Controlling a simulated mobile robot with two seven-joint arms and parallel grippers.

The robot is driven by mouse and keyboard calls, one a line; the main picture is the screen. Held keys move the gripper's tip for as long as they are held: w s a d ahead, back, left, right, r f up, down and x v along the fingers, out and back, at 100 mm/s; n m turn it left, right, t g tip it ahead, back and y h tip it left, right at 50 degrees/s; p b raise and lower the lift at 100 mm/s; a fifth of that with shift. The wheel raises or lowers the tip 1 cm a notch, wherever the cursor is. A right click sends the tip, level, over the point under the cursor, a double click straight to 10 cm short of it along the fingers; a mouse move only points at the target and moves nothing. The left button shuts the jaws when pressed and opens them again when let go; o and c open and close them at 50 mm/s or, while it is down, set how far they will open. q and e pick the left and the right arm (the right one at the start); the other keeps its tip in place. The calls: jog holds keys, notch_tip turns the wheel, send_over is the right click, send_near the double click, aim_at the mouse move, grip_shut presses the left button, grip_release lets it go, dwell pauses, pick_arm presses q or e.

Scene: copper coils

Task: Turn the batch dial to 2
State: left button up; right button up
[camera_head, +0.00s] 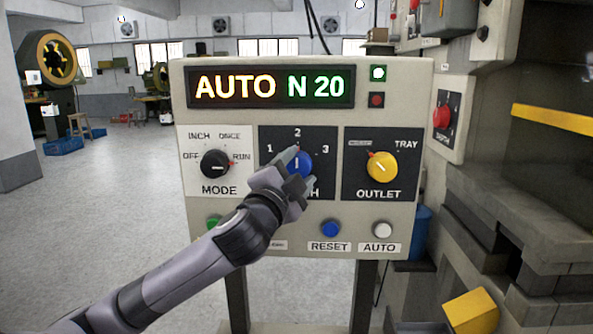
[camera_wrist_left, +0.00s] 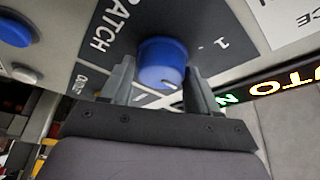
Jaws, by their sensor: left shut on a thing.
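The blue batch dial (camera_head: 300,162) sits in the middle black plate (camera_head: 270,142) of the control panel, below the marks 1, 2 and 3. Its white line looks close to upright, toward the 2. My left gripper (camera_head: 298,170) reaches up from the lower left and is shut on the dial, covering part of the plate's label. In the left wrist view, the blue dial (camera_wrist_left: 162,62) sits between the two fingers (camera_wrist_left: 162,85), with the mark 1 to its right. My right gripper is not in view.
The mode dial (camera_head: 214,164) is left, pointing to RUN. The yellow outlet dial (camera_head: 382,167) is right, its red pointer toward the upper-left label. The display (camera_head: 270,87) reads AUTO N 20. Below are green, blue reset (camera_head: 330,228) and white auto (camera_head: 382,230) buttons.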

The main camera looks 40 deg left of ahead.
pick_arm(q)
jog(key=o, duration=1.1)
jog(key=shift+c, duration=0.2)
jog(key=b+v, duration=0.2)
jog(key=v, duration=0.5)
